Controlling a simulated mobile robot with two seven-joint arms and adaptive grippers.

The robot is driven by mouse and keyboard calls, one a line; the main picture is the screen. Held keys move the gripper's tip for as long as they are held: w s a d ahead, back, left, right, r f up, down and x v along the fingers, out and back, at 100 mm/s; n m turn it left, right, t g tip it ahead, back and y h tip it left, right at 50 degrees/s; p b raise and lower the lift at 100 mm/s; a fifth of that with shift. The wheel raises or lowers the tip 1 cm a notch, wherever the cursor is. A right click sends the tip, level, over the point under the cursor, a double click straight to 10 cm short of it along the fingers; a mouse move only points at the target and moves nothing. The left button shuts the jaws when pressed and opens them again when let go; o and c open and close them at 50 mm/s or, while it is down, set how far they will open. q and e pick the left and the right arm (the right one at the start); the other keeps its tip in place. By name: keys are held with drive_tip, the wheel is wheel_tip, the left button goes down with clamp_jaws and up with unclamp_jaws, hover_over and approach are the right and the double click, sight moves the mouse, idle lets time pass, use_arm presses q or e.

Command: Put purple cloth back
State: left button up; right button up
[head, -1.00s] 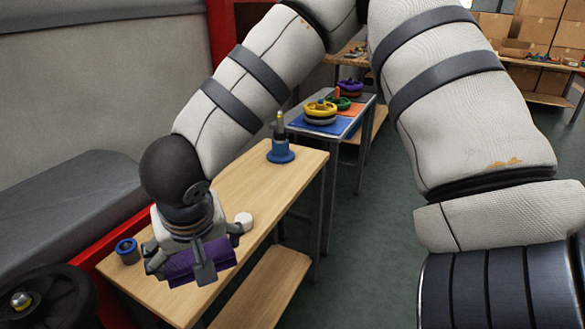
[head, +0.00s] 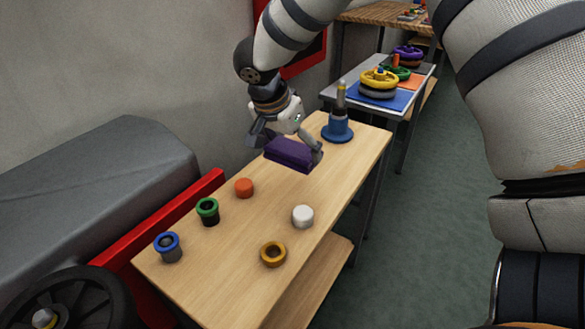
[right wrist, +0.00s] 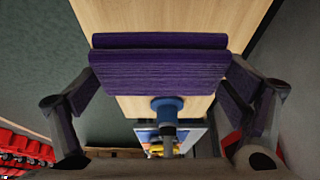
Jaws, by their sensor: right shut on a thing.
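The purple cloth (head: 289,153) is a folded block held in my right gripper (head: 286,142) over the far half of the wooden table (head: 215,270). In the right wrist view the cloth (right wrist: 160,72) spans between the two fingers of the gripper (right wrist: 165,105), which are shut on it. The cloth appears to be above the tabletop, just left of and nearer than a blue-based post (head: 338,128). The table surface beneath the cloth is hidden. My left gripper does not show.
On the table are an orange piece (head: 244,188), a green-rimmed cup (head: 208,211), a blue-rimmed cup (head: 168,247), a white piece (head: 303,216) and a yellow ring (head: 273,254). A grey table (head: 408,115) with coloured wheels stands beyond.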

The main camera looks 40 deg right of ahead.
drive_tip(key=b, duration=0.1)
hover_over(299, 175)
drive_tip(key=a, duration=0.2)
drive_tip(key=f, duration=0.6)
drive_tip(key=shift+s+d+f, duration=0.1)
drive_tip(key=shift+s+d, duration=0.1)
drive_tip(key=shift+s, duration=0.2)
wheel_tip(299, 175, down, 3)
drive_tip(key=shift+w+d, duration=0.1)
drive_tip(key=shift+w, duration=0.05)
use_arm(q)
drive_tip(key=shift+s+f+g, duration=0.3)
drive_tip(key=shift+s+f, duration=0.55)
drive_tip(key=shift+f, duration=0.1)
use_arm(e)
drive_tip(key=o, duration=0.8)
drive_tip(key=shift+f, duration=0.1)
drive_tip(key=shift+o, duration=0.2)
